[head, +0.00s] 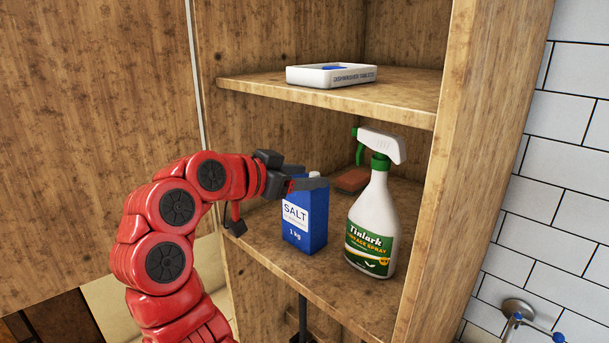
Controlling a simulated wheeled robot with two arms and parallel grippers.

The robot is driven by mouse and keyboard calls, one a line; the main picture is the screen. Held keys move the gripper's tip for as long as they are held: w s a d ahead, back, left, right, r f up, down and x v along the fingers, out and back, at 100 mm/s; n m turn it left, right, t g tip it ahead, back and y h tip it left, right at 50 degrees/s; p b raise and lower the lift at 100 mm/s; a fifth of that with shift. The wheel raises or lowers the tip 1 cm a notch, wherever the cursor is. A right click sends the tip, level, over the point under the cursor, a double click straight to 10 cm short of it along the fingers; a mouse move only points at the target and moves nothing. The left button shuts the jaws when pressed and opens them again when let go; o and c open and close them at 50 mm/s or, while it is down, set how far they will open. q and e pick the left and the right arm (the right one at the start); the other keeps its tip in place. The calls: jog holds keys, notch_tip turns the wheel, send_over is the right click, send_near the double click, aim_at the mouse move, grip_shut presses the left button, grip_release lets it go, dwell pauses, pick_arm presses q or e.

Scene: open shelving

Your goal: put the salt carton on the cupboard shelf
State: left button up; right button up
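The salt carton (305,226) is a blue box with a white label and a pale cap. It stands upright on the cupboard's lower shelf (345,290), left of the spray bottle.
A white and green spray bottle (374,222) stands just right of the carton. A reddish-brown block (352,180) lies behind it. A white tray (338,76) sits on the upper shelf (400,101). The wooden side panel (465,170) bounds the cupboard at right.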

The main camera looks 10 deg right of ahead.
jog(key=b+v, duration=0.6)
jog(key=v, duration=0.6)
